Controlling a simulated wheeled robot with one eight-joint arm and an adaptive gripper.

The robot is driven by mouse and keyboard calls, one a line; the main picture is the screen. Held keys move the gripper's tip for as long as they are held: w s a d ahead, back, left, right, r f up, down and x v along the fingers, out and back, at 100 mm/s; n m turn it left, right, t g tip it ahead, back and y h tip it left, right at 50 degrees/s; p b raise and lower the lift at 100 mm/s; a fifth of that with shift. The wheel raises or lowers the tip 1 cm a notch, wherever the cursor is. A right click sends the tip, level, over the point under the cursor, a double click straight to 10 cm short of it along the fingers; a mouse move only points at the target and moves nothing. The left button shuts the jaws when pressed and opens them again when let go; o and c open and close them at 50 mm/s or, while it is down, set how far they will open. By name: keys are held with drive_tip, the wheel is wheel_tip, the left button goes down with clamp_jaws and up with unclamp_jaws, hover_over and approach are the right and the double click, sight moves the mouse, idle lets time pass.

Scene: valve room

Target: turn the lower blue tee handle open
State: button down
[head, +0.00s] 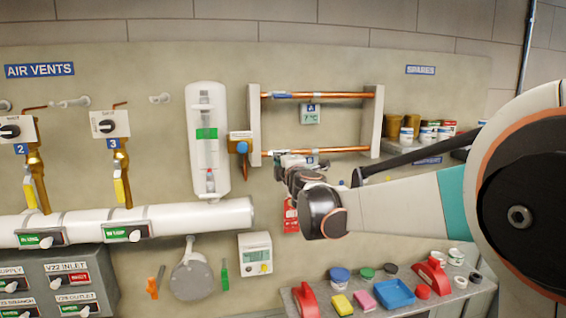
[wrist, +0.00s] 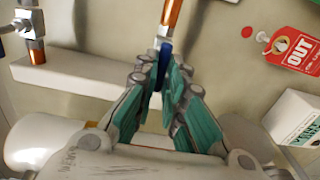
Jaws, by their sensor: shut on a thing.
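My gripper (wrist: 165,74) has its teal-padded fingers closed on a blue handle (wrist: 162,62), of which a narrow blue edge shows between the fingertips. The handle sits at the end of a copper pipe (wrist: 172,18) and is partly hidden by the fingers. In the head view my gripper (head: 285,166) is at the left part of the lower copper pipe (head: 335,150), beside the left upright of the pale frame. There the gripper covers the handle, and its exact angle cannot be told.
The upper copper pipe (head: 320,95) runs above. A red tag (wrist: 296,48) hangs right of my gripper in the wrist view; a white box (wrist: 296,118) is below it. A pale frame upright (wrist: 95,80) lies left. A shelf with a blue tray (head: 393,294) stands below.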

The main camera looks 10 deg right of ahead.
idle(0.3)
drive_tip(key=c, duration=1.7)
unclamp_jaws()
drive_tip(key=shift+s, duration=0.1)
drive_tip(key=s, duration=1.2)
